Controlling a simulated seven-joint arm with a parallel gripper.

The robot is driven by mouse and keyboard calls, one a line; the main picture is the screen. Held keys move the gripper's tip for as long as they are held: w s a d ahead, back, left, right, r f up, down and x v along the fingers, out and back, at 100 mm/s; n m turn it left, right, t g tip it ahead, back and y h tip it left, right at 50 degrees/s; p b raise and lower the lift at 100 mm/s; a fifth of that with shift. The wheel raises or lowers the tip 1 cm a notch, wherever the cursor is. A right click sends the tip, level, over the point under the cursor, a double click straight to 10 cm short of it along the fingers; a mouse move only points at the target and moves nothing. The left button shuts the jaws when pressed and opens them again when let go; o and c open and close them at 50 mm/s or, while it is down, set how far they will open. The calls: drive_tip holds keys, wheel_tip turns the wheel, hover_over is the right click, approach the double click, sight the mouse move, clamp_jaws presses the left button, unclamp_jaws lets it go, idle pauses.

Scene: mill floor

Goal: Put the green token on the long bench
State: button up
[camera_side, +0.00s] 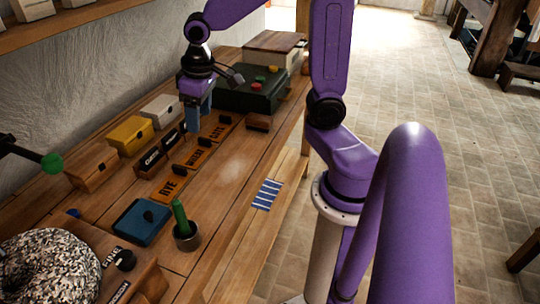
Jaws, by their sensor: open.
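A small green token (260,79) lies on top of the dark green box (238,99) toward the far end of the wooden workbench (228,178). My gripper (194,122) points down over the bench, left of the box and apart from the token. It is open, with nothing seen between its fingers. Its fingertips are near the labelled strip, and I cannot tell their exact height. The workbench is long and runs away from the camera; a small low wooden bench (522,75) also stands on the floor at the far right.
A red token (273,69) lies near the green one. A blue box (142,222), a dark cup with a green stick (187,236) and a speckled ring (45,268) stand in front.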

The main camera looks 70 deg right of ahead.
drive_tip(key=s+a+n, duration=0.5)
drive_tip(key=s, duration=0.4)
drive_tip(key=shift+s+a+f+g+y, duration=0.3)
drive_tip(key=shift+a+f+g, duration=0.05)
drive_tip(key=shift+f+g, duration=0.05)
drive_tip(key=shift+o, duration=0.6)
drive_tip(key=s+f+n+g, duration=0.1)
drive_tip(key=s+n, duration=0.4)
drive_tip(key=s, duration=0.5)
drive_tip(key=shift+s+a+f+n, duration=0.2)
drive_tip(key=shift+a+f+n, duration=0.05)
drive_tip(key=shift+a+n, duration=0.15)
